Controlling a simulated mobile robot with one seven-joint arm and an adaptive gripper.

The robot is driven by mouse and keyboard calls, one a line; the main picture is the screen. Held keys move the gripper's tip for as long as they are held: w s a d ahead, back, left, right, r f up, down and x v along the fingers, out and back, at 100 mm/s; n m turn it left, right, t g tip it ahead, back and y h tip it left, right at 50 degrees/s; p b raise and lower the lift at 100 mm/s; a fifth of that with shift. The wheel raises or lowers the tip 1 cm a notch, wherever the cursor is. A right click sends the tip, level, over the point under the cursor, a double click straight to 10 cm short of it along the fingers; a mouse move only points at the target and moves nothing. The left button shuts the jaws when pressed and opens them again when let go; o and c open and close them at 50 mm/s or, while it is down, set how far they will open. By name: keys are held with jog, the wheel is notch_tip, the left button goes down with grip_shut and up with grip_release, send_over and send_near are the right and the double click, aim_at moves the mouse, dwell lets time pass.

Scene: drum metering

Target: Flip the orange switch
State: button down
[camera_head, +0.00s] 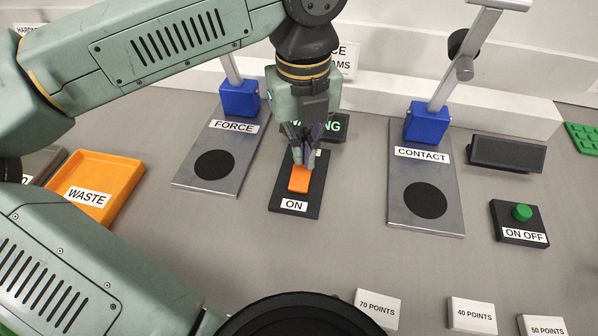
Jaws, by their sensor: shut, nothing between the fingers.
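The orange switch (299,180) sits on a black base plate labelled "ON" (287,207), in the middle of the table. My gripper (302,162) points down over the far end of the switch with its fingers together and nothing held. The fingers hide the far end of the switch. I cannot tell whether the fingertips touch it. Behind it a dark display (327,127) with green lettering is partly covered by my gripper.
The FORCE stand (204,184) is to the left and the CONTACT stand (396,212) to the right, both with blue clamps. An orange WASTE tray (128,169) lies at far left. A green ON OFF button (522,212) is at right. Points cards (472,314) lie in front.

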aim_at(302, 169)
jog(key=shift+f+b, duration=1.2)
jog(key=shift+f, duration=0.05)
dwell(0.5)
jog(key=shift+r, duration=0.2)
jog(key=shift+r+p, duration=2.15)
jog(key=shift+r, duration=1.25)
jog(key=shift+f, duration=0.1)
